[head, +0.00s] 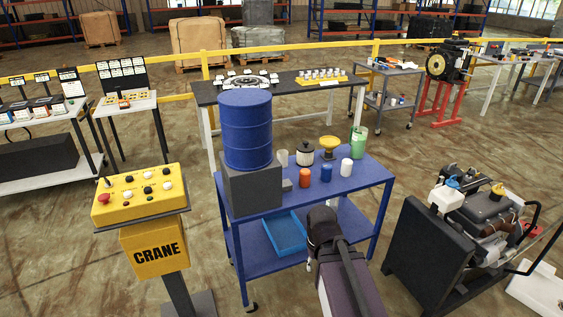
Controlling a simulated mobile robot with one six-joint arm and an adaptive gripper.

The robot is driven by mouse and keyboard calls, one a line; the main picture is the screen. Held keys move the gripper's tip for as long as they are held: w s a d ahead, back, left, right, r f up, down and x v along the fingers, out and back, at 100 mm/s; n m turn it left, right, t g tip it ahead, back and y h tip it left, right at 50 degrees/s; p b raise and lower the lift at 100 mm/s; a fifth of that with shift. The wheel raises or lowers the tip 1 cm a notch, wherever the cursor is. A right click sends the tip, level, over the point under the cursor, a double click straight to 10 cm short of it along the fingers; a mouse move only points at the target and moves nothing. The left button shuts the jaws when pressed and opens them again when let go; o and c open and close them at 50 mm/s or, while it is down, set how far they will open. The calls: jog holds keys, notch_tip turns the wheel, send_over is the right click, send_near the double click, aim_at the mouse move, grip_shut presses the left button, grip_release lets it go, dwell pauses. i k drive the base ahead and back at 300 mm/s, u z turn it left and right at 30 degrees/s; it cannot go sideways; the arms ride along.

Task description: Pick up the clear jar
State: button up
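A clear, pale jar with a dark lid (305,154) stands upright on the top of the blue cart (338,192), near its back edge. A small pale translucent cup (282,158) stands just left of it. My arm comes up from the bottom of the head view, in front of the cart. I cannot make out my gripper or its fingers. The jar is in plain view, apart from my arm.
A blue drum (246,130) on a dark block fills the cart's left side. Orange (305,178), blue (326,173) and white (346,167) containers stand in front of the jar. A yellow funnel-like item (328,146) and a green-tinted jug (358,142) stand right.

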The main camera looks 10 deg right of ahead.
aim_at(283, 159)
jog(key=u, duration=0.05)
jog(key=k, duration=0.65)
jog(key=u, duration=0.25)
jog(key=i, duration=1.2)
jog(key=z, duration=0.35)
jog(key=i, duration=0.85)
jog(key=z, duration=0.05)
